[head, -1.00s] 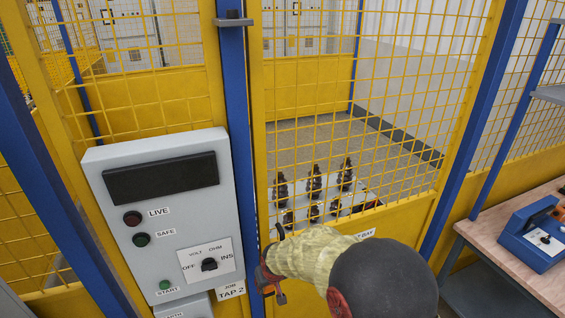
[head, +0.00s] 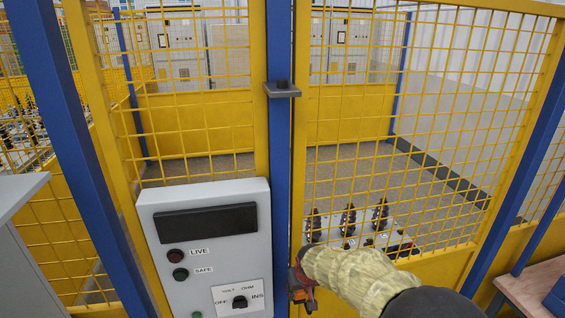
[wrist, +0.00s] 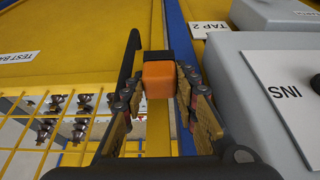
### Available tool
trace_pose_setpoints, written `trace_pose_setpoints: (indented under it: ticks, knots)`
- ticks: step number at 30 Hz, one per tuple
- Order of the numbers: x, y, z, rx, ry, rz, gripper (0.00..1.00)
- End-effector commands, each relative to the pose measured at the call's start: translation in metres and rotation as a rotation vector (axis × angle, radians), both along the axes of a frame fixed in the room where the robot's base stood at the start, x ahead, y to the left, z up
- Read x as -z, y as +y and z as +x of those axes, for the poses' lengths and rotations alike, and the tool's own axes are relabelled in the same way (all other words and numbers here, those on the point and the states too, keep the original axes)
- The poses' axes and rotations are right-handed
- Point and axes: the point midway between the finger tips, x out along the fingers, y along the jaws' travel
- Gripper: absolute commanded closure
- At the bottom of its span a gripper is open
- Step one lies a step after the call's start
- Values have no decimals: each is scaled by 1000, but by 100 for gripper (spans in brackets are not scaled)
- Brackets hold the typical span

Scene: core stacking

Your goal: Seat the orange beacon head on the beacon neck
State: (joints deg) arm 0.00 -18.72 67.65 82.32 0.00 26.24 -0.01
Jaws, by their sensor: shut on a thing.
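The orange beacon head (wrist: 157,80), a small block with a black part at its far end, is held between the fingertips of my gripper (wrist: 155,92) in the wrist view. In the head view my gripper (head: 302,290) is low in front of the blue post, just right of the grey control panel; the block there is small and partly hidden. The beacon neck (head: 283,85) appears to be the dark stub on the grey bracket (head: 283,93) fixed to the blue post. It stands well above my gripper, with nothing on it.
The grey control panel (head: 205,250) with LIVE and SAFE lamps stands left of the post. Yellow mesh fencing (head: 400,140) runs behind both. Dark insulator-like parts (head: 348,220) stand behind the mesh. A workbench (head: 535,285) is at lower right.

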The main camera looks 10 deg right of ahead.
Motion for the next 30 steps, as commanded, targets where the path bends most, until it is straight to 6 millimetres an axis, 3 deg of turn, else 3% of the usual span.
trace_pose_setpoints:
  ticks: [1, 11, 21, 30]
  knots:
    - [-17, 0, 0, 0, 0, 0, 96]
    - [-77, 0, 0, 0, 0, 0, 96]
    - [-150, 0, 0, 0, 0, 0, 96]
    - [-198, 0, 0, 0, 1, 0, 96]
